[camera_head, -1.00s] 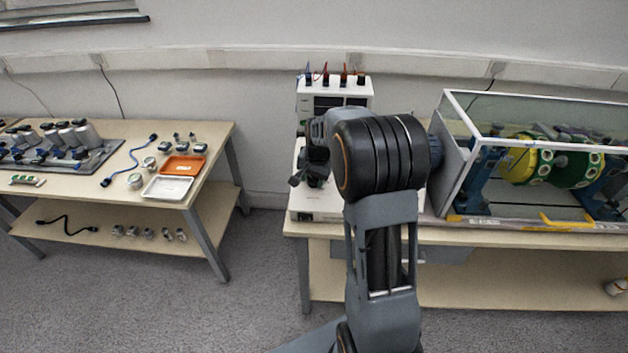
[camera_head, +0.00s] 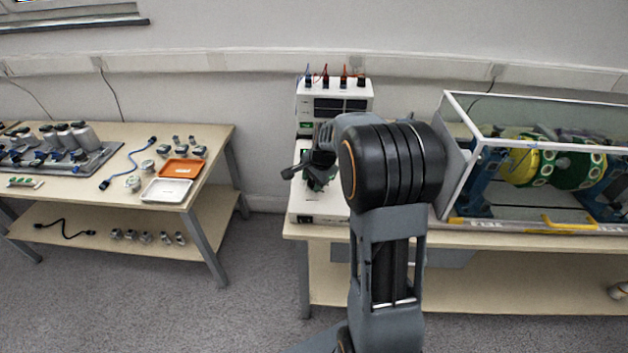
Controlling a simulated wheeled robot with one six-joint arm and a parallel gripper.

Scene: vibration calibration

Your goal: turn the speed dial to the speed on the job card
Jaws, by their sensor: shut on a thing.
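My gripper (camera_head: 308,180) is low over the white control unit (camera_head: 305,209) on the right bench, seen from behind and partly covered by my own wrist. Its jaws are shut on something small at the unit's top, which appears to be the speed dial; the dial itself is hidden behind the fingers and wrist. Dial marks and the pointer cannot be read. I cannot make out a job card in this view. A white instrument (camera_head: 310,105) with dark displays and coloured plugs stands behind the unit.
A clear-walled case (camera_head: 455,165) with a yellow and green rotor (camera_head: 530,165) stands close to the right of my arm. The left table (camera_head: 105,190) holds an orange tray (camera_head: 183,167), a white tray (camera_head: 166,189), cables and small parts. Floor between the benches is clear.

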